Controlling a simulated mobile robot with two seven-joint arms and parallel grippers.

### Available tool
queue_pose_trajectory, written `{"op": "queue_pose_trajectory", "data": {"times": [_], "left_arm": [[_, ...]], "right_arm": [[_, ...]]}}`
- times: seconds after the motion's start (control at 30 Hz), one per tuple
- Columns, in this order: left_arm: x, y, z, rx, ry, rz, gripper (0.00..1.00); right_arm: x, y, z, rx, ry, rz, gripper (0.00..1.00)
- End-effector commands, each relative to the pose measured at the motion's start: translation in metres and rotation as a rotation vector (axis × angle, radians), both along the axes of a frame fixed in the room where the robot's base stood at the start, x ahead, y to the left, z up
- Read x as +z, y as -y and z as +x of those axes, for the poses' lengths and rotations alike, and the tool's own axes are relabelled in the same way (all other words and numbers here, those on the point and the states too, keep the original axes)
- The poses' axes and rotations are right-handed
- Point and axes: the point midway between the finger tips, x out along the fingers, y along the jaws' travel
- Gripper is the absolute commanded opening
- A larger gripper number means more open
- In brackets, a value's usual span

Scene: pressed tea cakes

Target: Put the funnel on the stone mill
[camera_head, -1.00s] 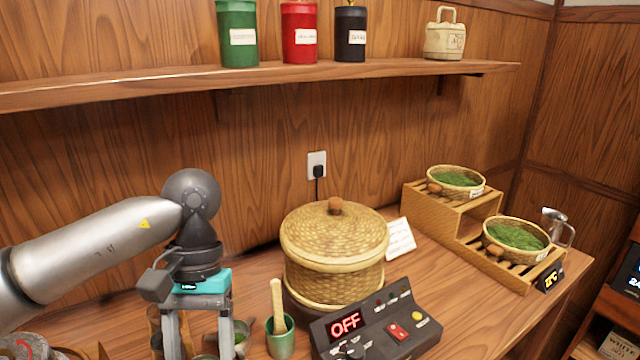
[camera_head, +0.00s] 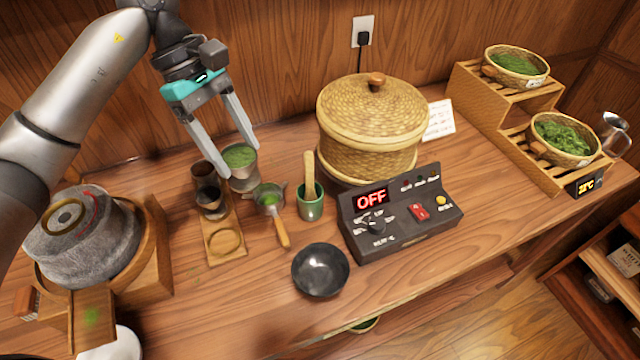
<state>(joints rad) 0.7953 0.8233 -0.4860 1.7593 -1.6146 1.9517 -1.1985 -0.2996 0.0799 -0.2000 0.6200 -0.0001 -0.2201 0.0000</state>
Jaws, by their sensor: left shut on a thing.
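The grey stone mill (camera_head: 105,245) stands on a round wooden base at the left, with a brass-coloured ring (camera_head: 62,217) on its top. My left gripper (camera_head: 239,160) points down over the back of the table, right of the mill. It is shut on a grey, tapered vessel with green in it, which looks like the funnel (camera_head: 243,174). The fingers lie at its sides. Its lower end is partly hidden, so I cannot tell if it touches the wooden stand (camera_head: 228,251) near it. My right gripper is out of view.
The front right of the table is clear.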

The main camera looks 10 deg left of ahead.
Motion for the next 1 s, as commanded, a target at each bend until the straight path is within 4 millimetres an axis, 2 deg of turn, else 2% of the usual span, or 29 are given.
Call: {"op": "queue_pose_trajectory", "data": {"times": [0.13,0.37,0.47,0.8,1.0], "left_arm": [[0.006,-0.01,0.003,0.118,-0.001,0.0,0.12],[0.001,-0.013,0.004,0.156,-0.003,0.0,0.12],[-0.017,-0.012,0.003,0.156,-0.006,-0.001,0.12],[-0.108,-0.012,0.003,0.154,-0.007,-0.002,0.12],[-0.144,-0.012,0.003,0.153,-0.002,0.0,0.12]], "right_arm": [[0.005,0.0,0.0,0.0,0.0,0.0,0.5],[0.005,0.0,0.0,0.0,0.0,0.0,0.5],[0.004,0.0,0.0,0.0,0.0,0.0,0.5],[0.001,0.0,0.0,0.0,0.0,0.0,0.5],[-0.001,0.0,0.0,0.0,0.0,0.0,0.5]]}}
